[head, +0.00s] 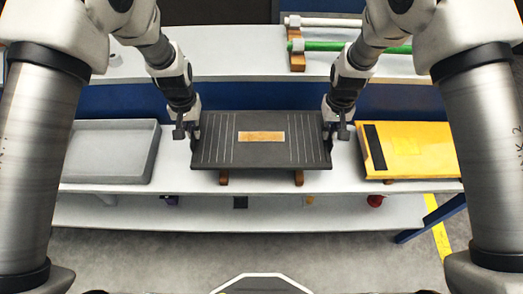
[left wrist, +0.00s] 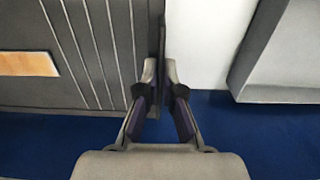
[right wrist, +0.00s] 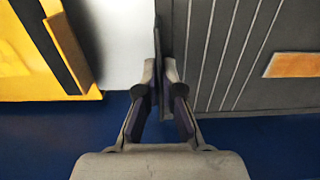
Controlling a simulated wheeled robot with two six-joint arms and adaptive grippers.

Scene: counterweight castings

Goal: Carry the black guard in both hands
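The black guard (head: 220,150) is a wide dark panel with pale lines and an orange-brown label in its middle. It lies level over two wooden blocks at the middle of the bench; I cannot tell whether it touches them. My left gripper (head: 188,130) is at its left end, and the left wrist view shows the fingers (left wrist: 161,75) closed on either side of the guard's thin upright end lip (left wrist: 162,45). My right gripper (head: 335,130) is at its right end, with the fingers (right wrist: 160,75) closed around the matching lip (right wrist: 158,40).
A grey tray (head: 110,178) stands left of the guard, and a yellow panel with a black strip (head: 412,155) lies to the right. Wooden blocks (head: 299,178) show under the guard's front edge. Behind, a raised shelf (head: 225,60) holds a green bar (head: 325,46) and a white bar.

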